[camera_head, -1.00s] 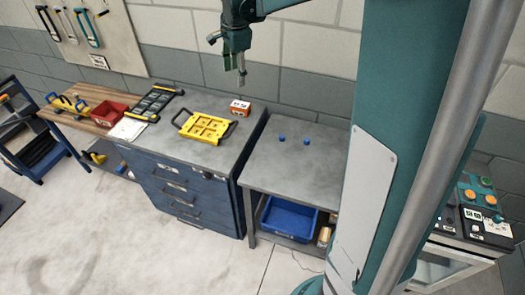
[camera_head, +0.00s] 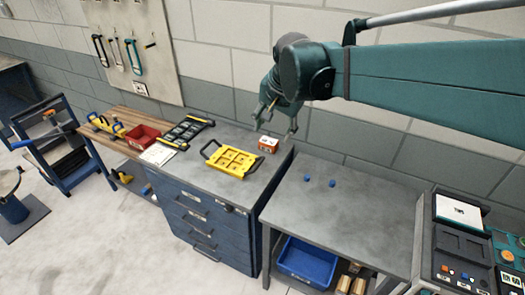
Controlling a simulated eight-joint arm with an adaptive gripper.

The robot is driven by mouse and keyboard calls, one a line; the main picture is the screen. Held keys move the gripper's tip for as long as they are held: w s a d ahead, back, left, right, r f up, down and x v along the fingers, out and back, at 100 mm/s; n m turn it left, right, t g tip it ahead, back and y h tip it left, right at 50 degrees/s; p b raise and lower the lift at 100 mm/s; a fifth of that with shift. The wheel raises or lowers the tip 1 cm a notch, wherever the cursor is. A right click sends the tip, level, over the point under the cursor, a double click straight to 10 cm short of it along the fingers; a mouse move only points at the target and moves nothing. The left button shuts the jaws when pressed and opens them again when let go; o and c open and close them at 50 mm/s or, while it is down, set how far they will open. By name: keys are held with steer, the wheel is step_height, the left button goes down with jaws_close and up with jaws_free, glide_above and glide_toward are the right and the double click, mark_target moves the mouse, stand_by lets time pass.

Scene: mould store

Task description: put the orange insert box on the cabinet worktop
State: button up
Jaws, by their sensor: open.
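The small orange insert box (camera_head: 268,145), with a white label on top, sits on the grey cabinet worktop (camera_head: 205,172), near its back right corner. It stands just right of a yellow tray with dark handles (camera_head: 232,160). My gripper (camera_head: 276,128) is open and empty, its fingers pointing down. In the picture the fingers are just above and beside the box, apart from it as far as I can tell. The blue drawer cabinet (camera_head: 205,225) stands below the worktop.
A black and yellow frame (camera_head: 187,132) and a white sheet (camera_head: 157,154) lie further left on the worktop. A red bin (camera_head: 142,136) stands on the wooden bench. The grey table (camera_head: 350,205) at right holds two blue knobs (camera_head: 319,181); a blue crate (camera_head: 307,262) sits beneath it.

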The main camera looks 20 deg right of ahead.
steer(key=s+a+f+n+t, duration=0.1)
steer(key=s+f+n, duration=0.2)
steer(key=s, duration=0.7)
steer(key=s+a+f+n+t, duration=0.1)
steer(key=s+a+f+n, duration=0.1)
steer(key=s+n, duration=0.4)
steer(key=s+f, duration=0.1)
steer(key=s, duration=0.3)
steer(key=shift+s+f+n+t, duration=0.15)
steer(key=shift+n+t, duration=0.15)
steer(key=shift+c, duration=0.5)
stand_by(0.5)
